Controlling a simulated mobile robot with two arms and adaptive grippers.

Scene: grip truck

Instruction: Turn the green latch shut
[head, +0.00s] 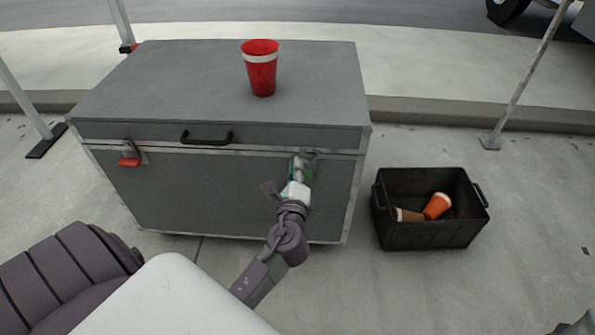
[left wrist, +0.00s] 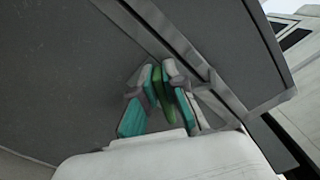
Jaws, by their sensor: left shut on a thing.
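The green latch (head: 309,172) is on the front of a large grey case (head: 228,196), near its right end, just below the lid seam. In the left wrist view the green latch (left wrist: 158,88) shows as a narrow strip between the fingers. My left gripper (head: 300,170) is at the latch, and in the left wrist view my left gripper (left wrist: 160,95) is shut on it, with teal pads on both sides. The fingers hide part of the latch, so its exact angle is hard to tell. My right gripper is not in view.
A red latch (head: 129,161) is on the case's left front, and a black handle (head: 206,138) is on the lid's front. A red cup (head: 262,70) stands on the lid. A black crate (head: 420,235) with cups lies to the right on the concrete.

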